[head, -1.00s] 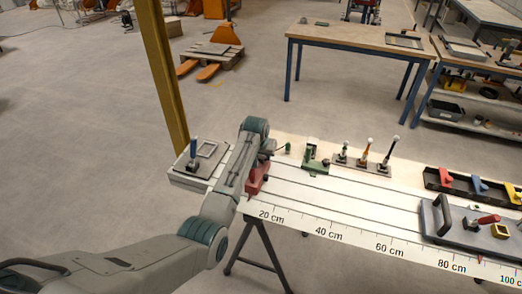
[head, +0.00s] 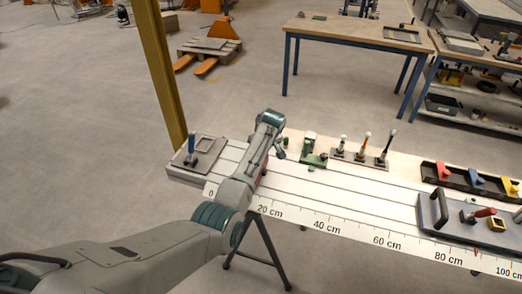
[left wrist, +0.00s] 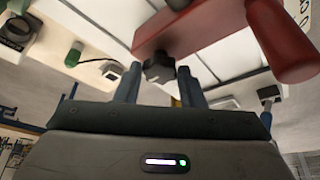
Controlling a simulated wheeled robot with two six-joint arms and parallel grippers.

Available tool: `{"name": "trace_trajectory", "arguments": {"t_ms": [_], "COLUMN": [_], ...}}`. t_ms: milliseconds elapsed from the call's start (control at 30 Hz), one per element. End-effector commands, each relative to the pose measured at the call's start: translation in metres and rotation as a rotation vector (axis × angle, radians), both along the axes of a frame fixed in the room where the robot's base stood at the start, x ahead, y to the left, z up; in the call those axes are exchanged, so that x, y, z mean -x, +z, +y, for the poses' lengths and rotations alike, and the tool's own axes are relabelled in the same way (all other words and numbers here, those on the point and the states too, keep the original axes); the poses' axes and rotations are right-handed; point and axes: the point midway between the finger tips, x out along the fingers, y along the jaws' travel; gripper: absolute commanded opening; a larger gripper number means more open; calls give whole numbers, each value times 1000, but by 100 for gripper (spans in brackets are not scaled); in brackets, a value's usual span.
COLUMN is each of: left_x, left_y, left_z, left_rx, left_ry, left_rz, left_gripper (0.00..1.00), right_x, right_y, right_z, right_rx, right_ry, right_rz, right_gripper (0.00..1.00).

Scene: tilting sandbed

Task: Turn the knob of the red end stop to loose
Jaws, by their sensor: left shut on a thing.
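The red end stop (left wrist: 215,28) fills the upper part of the left wrist view, with a rounded red handle-like part (left wrist: 285,40) at the right. Its dark lobed knob (left wrist: 159,66) sticks out toward my left gripper (left wrist: 160,78), whose two blue-grey fingers are shut on it, one on each side. In the head view only a sliver of the red end stop (head: 263,170) shows past my left arm, near the 20 cm mark. The knob and the fingertips are hidden there. My right gripper is out of view.
A plate with a blue handle (head: 192,150) lies at the left end. The middle of the bed is clear.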

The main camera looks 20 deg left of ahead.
Motion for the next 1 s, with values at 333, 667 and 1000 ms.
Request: {"name": "trace_trajectory", "arguments": {"t_ms": [333,667,1000], "left_x": [-1,-1,0], "left_y": [2,1,3], "left_z": [0,0,-1], "left_rx": [0,0,0], "left_ry": [23,22,22], "left_rz": [-1,-2,-2], "left_gripper": [13,57,57], "right_x": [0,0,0], "right_y": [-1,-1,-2], "right_z": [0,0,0], "right_rx": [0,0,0], "right_ry": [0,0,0], "right_rz": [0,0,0], "right_gripper": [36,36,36]}}
